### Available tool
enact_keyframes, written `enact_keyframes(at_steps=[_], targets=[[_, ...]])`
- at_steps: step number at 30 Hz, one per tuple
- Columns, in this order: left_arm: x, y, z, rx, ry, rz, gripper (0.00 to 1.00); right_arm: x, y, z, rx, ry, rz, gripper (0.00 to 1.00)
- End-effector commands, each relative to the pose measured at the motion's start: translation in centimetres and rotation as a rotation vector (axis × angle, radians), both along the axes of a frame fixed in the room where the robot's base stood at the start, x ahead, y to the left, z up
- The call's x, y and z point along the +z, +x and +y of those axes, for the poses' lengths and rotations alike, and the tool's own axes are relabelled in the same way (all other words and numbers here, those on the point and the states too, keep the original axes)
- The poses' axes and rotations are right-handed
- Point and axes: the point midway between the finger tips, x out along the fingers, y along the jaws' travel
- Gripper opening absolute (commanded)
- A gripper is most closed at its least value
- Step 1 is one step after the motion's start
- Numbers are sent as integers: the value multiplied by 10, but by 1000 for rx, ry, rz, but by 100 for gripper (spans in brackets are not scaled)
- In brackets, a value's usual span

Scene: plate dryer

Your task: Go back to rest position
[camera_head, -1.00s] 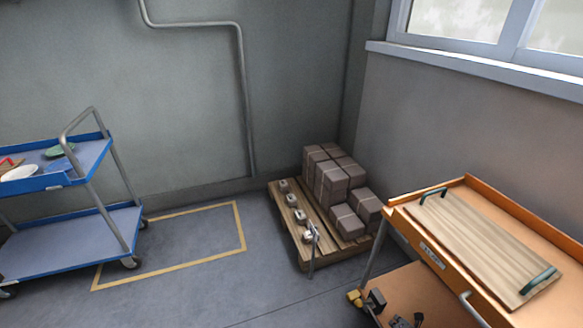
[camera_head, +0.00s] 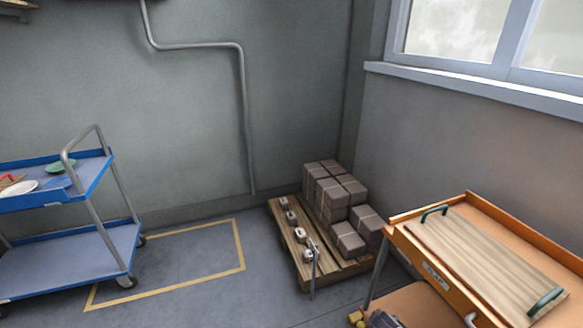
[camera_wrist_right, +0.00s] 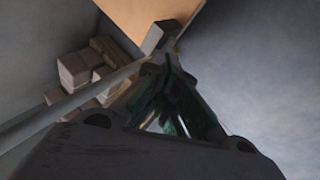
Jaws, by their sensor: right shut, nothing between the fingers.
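My right gripper (camera_wrist_right: 168,62) shows in the right wrist view. Its dark, partly green-tinted fingers meet at the tips, and nothing is held between them. The tips overlap a grey bar (camera_wrist_right: 85,92) in the picture; I cannot tell whether they touch it. The head view shows neither gripper clearly, and my left gripper is out of view.
An orange cart (camera_head: 440,268) with a wooden board (camera_head: 490,260) stands at right. A blue cart (camera_head: 75,262) with dishes stands at left. A pallet (camera_head: 300,255) with brown boxes (camera_head: 335,190) stands between them. The yellow-marked floor (camera_head: 185,265) is clear.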

Motion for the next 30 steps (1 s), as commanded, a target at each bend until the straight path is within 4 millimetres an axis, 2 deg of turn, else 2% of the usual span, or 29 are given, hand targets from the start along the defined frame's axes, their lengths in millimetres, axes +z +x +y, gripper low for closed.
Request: enact_keyframes(at_steps=[1, 4, 10, 16, 24, 30], targets=[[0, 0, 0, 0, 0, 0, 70, 5, -8, 16, -40, 54, 11, 0], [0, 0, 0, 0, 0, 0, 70, 16, -23, 44, -101, 152, 35, 0], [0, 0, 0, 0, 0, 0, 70, 32, -49, 86, -192, 331, 48, 0], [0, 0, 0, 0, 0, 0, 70, 30, -83, 102, -278, 430, 67, 0], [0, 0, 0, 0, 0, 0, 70, -3, -147, 115, -374, 482, 160, 0], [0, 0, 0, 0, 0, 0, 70, -19, -182, 126, -397, 496, 215, 0]])
